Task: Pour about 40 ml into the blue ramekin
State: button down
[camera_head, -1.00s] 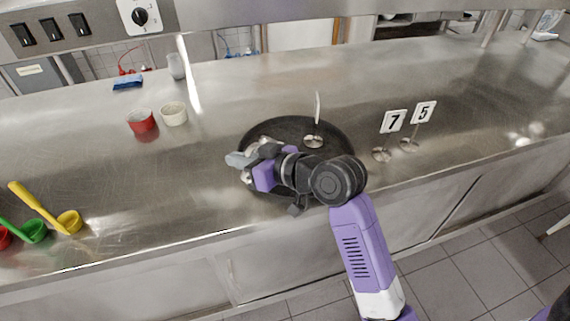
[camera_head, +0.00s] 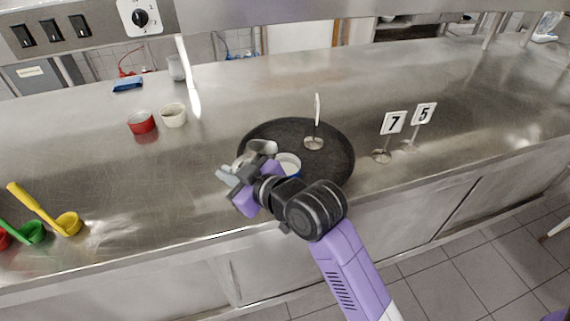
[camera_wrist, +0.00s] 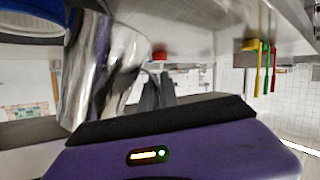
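The blue ramekin (camera_head: 288,165), white inside, stands upright on the round black tray (camera_head: 335,165); my wrist partly covers its near side. Its blue wall also shows at the top left of the wrist view (camera_wrist: 30,20), which looks upside down. A shiny metal jug (camera_head: 262,147) is at my gripper (camera_head: 230,177), just left of the ramekin; it fills the left of the wrist view (camera_wrist: 100,70). The dark fingers (camera_wrist: 155,92) look closed at the jug's side, with the grip itself partly hidden. The jug's contents, and any liquid in the ramekin, cannot be made out.
A sign holder (camera_head: 314,140) stands on the tray, with number stands 7 (camera_head: 393,123) and 5 (camera_head: 424,113) to the right. A red ramekin (camera_head: 141,122) and a cream ramekin (camera_head: 173,115) stand behind left. Coloured ladles (camera_head: 68,222) lie front left. The counter's left middle is clear.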

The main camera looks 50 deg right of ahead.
jog(key=shift+w+a+f+n+h+b, duration=0.1)
jog(key=shift+a+f+n+h+b, duration=0.3)
jog(key=shift+a+f+n+b, duration=0.4)
jog(key=shift+a+f+n+h+b, duration=0.25)
jog(key=shift+f+n+h, duration=0.25)
jog(key=shift+f, duration=0.45)
